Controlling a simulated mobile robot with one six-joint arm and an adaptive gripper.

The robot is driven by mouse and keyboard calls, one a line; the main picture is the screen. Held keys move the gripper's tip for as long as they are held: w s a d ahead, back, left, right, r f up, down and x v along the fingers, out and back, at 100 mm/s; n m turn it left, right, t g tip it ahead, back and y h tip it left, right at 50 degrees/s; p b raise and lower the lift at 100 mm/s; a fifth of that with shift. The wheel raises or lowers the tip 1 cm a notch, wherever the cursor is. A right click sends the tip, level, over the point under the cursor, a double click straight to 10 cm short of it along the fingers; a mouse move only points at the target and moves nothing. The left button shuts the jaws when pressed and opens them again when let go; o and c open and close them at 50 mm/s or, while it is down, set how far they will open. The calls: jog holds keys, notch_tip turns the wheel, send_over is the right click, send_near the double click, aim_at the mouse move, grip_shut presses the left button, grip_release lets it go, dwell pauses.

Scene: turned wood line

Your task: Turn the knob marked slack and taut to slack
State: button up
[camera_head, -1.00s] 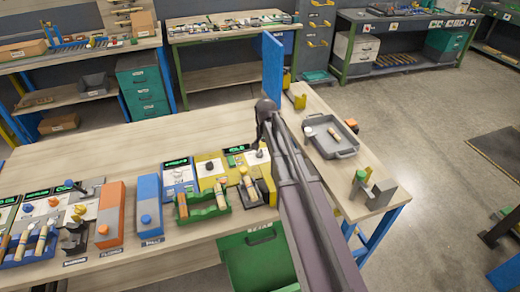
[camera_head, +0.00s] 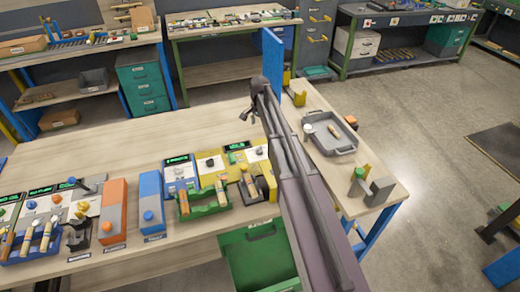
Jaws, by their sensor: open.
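My gripper (camera_head: 247,115) is open and empty, above the bench behind the row of control boxes.
A green tray (camera_head: 205,210) of wooden pieces stands in front of the boxes. Blue (camera_head: 150,200) and orange (camera_head: 113,210) upright boxes stand to its left. A grey tray (camera_head: 343,148) is on the side bench. The bench top behind the boxes is clear.

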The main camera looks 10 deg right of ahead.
aim_at(260, 148)
jog(key=shift+f+b, duration=6.8)
jog(key=shift+f, duration=0.05)
jog(key=c, duration=1.2)
